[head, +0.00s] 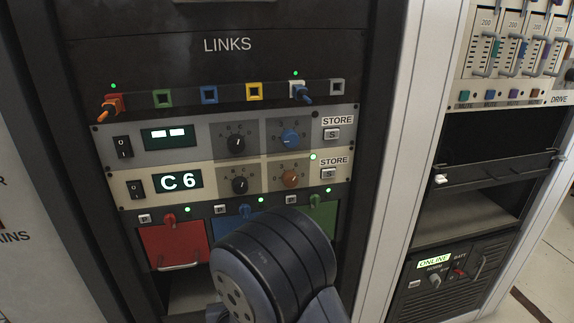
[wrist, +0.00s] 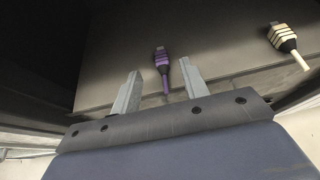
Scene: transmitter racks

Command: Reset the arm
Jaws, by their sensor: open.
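My gripper (wrist: 160,85) shows in the wrist view with its two grey fingers apart. A purple plug (wrist: 162,62) with a thin tail lies on a dark grey surface, and its tail reaches between the fingertips in the picture. I cannot tell whether the fingers touch it. In the head view my dark arm link (head: 275,262) stands in front of the lower part of the rack, and the gripper itself is hidden there.
A white and black plug (wrist: 284,40) lies right of the purple one. The LINKS rack (head: 228,45) has coloured sockets, two STORE units, and red (head: 175,245), blue and green drawers. Right is a rack with an open shelf (head: 460,208) and an ONLINE panel (head: 434,261).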

